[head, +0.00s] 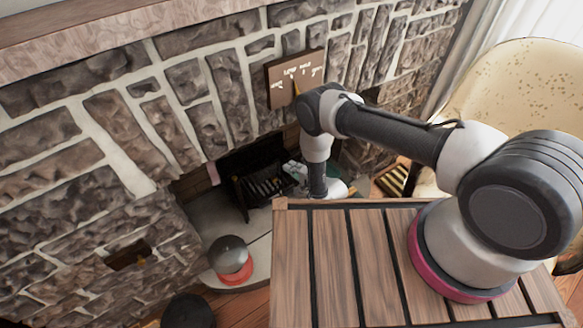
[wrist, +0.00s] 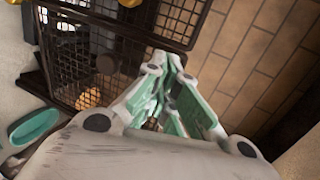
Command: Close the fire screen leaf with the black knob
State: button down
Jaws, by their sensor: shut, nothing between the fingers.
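The fire screen shows in the wrist view as black wire mesh panels in dark frames. One mesh panel (wrist: 168,18) crosses the top, and another mesh part (wrist: 75,60) stands at the upper left. A dark round spot (wrist: 105,64) shows against the mesh; I cannot tell whether it is the black knob. My gripper (wrist: 175,66), with white and green fingers, is shut and empty. Its tips are just below and right of the mesh frame in the picture; I cannot tell whether they touch. In the head view the dark screen (head: 262,186) stands at the fireplace, partly hidden by my arm.
A brass-coloured knob (wrist: 130,2) is at the wrist view's top edge. A teal oval thing (wrist: 35,127) lies at the left. Tiled floor (wrist: 255,65) is clear at the right. A grey-and-red round object (head: 231,262) sits on the hearth. A slatted wooden top (head: 330,260) is in front.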

jog(key=shift+w+a+m+h, duration=0.3)
jog(key=shift+w+a, duration=0.1)
jog(key=shift+a, duration=0.15)
jog(key=shift+w+a+m+t+h, duration=0.25)
jog(key=shift+w+m+t+h, duration=0.1)
jog(key=shift+m+t+h, duration=0.2)
